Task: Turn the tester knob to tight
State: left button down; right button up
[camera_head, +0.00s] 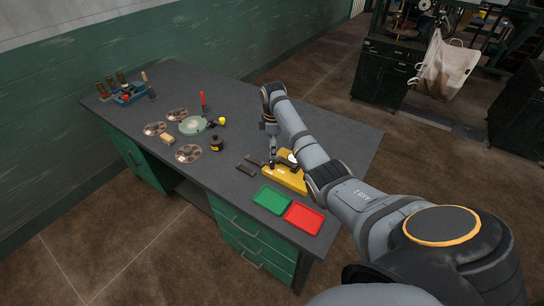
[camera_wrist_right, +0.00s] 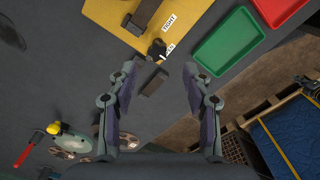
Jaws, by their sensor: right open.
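The tester is a yellow plate (camera_head: 290,181) near the front right of the workbench, with a dark bar on it. It also shows at the top of the right wrist view (camera_wrist_right: 98,10). A small black knob (camera_wrist_right: 157,47) sits at the plate's edge beside a white label reading TIGHT and a second label, partly hidden, that I cannot read fully. My right gripper (camera_wrist_right: 163,70) is open and empty, pointing down, with the knob ahead of its fingertips and apart from them. In the head view the right gripper (camera_head: 273,157) is over the tester's left side. My left gripper is not in view.
A green tray (camera_head: 271,199) and a red tray (camera_head: 304,218) lie beside the tester. A dark block (camera_head: 245,169) lies left of it. Discs, a pale green dish (camera_head: 193,125) and a red-handled tool (camera_head: 203,101) occupy the far bench. A white bag (camera_head: 446,68) hangs behind.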

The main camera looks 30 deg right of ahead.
aim_at(272, 161)
jog(key=f, duration=0.5)
jog(key=shift+w+f, duration=0.15)
jog(key=shift+w, duration=0.15)
jog(key=shift+s+f, duration=0.1)
jog(key=shift+f, duration=0.45)
jog(key=c, duration=1)
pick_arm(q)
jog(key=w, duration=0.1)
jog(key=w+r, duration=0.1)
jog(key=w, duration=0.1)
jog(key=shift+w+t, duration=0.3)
pick_arm(e)
grip_shut()
